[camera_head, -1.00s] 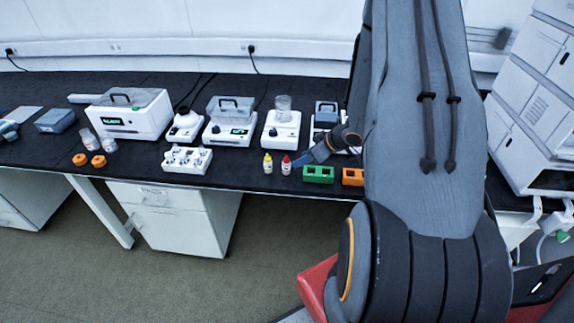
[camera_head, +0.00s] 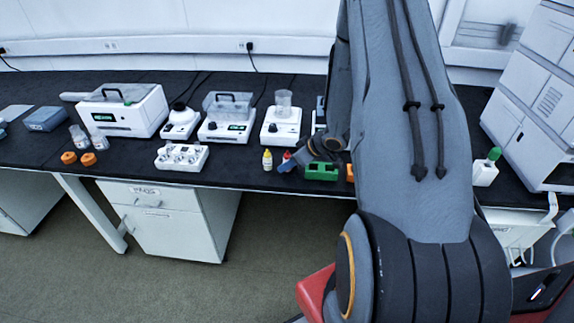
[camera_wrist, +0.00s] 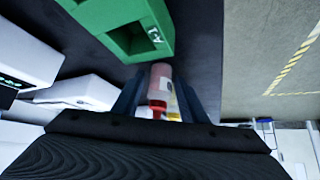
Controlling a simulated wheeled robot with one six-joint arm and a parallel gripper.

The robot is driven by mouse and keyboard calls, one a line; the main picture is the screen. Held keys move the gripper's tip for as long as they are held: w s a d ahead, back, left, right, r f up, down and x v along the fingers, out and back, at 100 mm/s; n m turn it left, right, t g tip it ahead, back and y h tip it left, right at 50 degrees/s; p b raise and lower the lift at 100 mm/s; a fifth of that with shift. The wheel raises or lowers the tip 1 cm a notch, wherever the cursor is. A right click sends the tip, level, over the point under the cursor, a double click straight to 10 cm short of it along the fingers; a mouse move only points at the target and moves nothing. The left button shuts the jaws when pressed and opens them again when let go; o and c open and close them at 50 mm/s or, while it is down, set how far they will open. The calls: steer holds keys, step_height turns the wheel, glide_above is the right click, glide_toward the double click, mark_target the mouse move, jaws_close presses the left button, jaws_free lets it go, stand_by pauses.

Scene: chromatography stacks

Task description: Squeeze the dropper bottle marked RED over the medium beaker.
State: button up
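The red-capped dropper bottle (camera_head: 286,156) stands near the bench's front edge, partly hidden by my gripper (camera_head: 288,168). In the wrist view the red-capped bottle (camera_wrist: 160,82) lies between the two fingers of my gripper (camera_wrist: 160,100), with gaps at its sides, so the fingers look open. Its lettering is not readable. A yellow-capped bottle (camera_head: 267,160) stands just to its left. A clear beaker (camera_head: 283,103) sits on a white stirrer (camera_head: 281,128) behind the bottles; I cannot tell if it is the medium one. Smaller clear vessels (camera_head: 78,138) stand far left.
A green block (camera_head: 321,171) is close to the right of the bottle; it also shows in the wrist view (camera_wrist: 120,30). A white rack (camera_head: 181,158) stands to the left. White instruments (camera_head: 226,125) line the back. Bare black bench lies between rack and bottles.

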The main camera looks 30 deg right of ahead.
mark_target(289, 154)
steer(key=c, duration=0.4)
steer(key=shift+c, duration=0.2)
steer(key=shift+r, duration=0.15)
steer(key=shift+r+p, duration=1.85)
steer(key=shift+p, duration=0.15)
